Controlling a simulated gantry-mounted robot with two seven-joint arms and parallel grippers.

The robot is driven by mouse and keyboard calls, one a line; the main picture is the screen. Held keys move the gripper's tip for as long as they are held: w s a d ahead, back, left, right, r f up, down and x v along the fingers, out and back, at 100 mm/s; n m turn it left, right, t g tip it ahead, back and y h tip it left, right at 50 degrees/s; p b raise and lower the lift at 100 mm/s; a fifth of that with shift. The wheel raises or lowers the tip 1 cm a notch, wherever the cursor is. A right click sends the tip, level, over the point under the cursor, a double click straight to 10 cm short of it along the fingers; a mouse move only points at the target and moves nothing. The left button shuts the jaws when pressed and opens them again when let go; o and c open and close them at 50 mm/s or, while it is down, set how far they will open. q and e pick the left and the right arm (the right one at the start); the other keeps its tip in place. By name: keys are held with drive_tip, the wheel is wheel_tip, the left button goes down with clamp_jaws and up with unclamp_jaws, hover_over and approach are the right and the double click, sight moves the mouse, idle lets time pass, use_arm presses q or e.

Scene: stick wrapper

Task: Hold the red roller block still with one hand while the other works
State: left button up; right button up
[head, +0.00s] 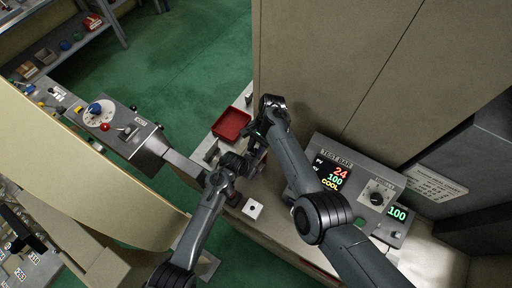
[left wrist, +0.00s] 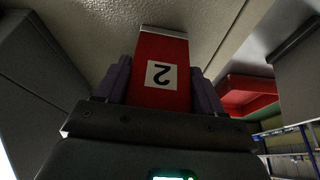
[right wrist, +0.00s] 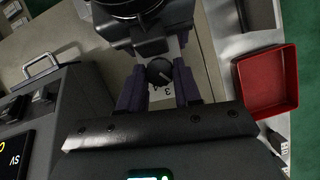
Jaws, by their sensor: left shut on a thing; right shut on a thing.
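The red roller block (left wrist: 163,75) bears a white label with a "2" and has a pale top edge. In the left wrist view it sits between both fingers of my left gripper (left wrist: 162,88), which is shut on it.
A red tray (head: 231,124) lies on the bench just beyond the grippers. A test panel with lit readouts (head: 345,180) stands at right, below a tall beige cabinet (head: 330,60). Green floor (head: 170,60) is open at left.

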drive_tip(key=shift+n, duration=0.7)
drive_tip(key=shift+c, duration=0.2)
drive_tip(key=o, duration=1.1)
drive_tip(key=shift+c, duration=0.2)
drive_tip(key=shift+r, duration=0.1)
drive_tip(key=v, duration=1.2)
drive_tip(key=shift+w+a+g, duration=0.25)
drive_tip(key=shift+w+g, duration=0.05)
